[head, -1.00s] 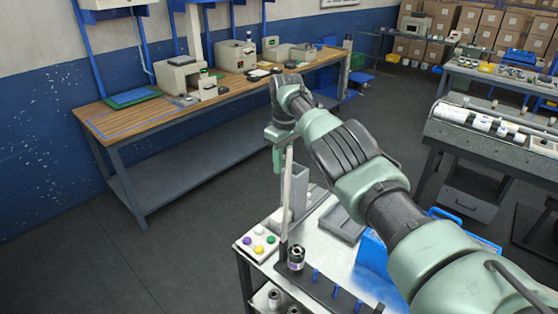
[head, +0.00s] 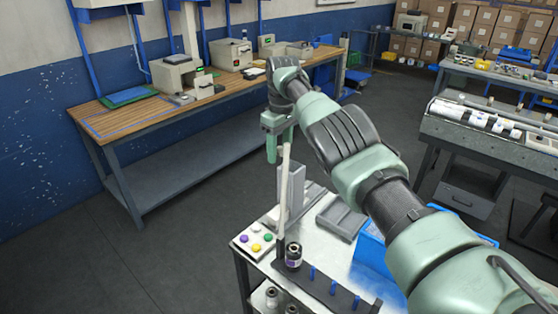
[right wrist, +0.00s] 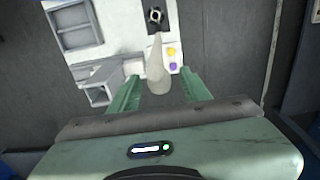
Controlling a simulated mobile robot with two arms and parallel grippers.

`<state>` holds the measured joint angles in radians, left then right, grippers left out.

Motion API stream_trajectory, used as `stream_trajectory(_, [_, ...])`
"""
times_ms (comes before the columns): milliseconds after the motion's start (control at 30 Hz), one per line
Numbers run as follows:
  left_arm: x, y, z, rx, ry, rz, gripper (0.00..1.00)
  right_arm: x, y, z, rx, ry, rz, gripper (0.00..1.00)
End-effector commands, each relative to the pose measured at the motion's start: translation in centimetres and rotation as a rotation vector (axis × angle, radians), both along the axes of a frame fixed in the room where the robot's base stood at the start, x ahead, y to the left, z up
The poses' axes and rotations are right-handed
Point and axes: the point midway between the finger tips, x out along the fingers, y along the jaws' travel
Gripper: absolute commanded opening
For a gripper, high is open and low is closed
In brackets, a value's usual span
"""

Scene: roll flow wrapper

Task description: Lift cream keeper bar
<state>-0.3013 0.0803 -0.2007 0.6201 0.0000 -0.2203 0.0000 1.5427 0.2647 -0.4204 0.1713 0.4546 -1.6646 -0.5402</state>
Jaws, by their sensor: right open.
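The cream keeper bar (head: 285,185) stands nearly upright at the near end of the small steel table, beside the button panel. My right gripper (head: 278,140) is at the bar's upper end, pointing down. In the right wrist view, the bar (right wrist: 157,68) shows end-on between the two spread fingers of my open right gripper (right wrist: 157,92), with gaps on both sides. The fingers do not appear closed on it. My left gripper is not in view.
A panel with coloured buttons (head: 256,240) and a dark spool (head: 293,255) stand near the bar's foot. A grey upright block (head: 291,187), grey tray (head: 341,219) and blue bin (head: 371,250) share the table. A wooden bench (head: 130,115) is beyond, across open floor.

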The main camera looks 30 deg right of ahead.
Motion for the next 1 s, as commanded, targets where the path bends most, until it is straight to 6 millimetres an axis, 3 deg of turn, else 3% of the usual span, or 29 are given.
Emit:
stream_trajectory(100, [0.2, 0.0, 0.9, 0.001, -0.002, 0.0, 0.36, -0.1, 0.1, 2.6, 0.001, -0.001, 0.0, 0.47])
stream_trajectory(233, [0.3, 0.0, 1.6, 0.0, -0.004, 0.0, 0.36, -0.2, 0.1, 3.8, 0.001, 0.001, 0.001, 0.47])
stream_trajectory(1000, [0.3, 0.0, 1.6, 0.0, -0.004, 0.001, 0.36, -0.2, 0.0, 3.9, -0.001, 0.003, 0.001, 0.47])
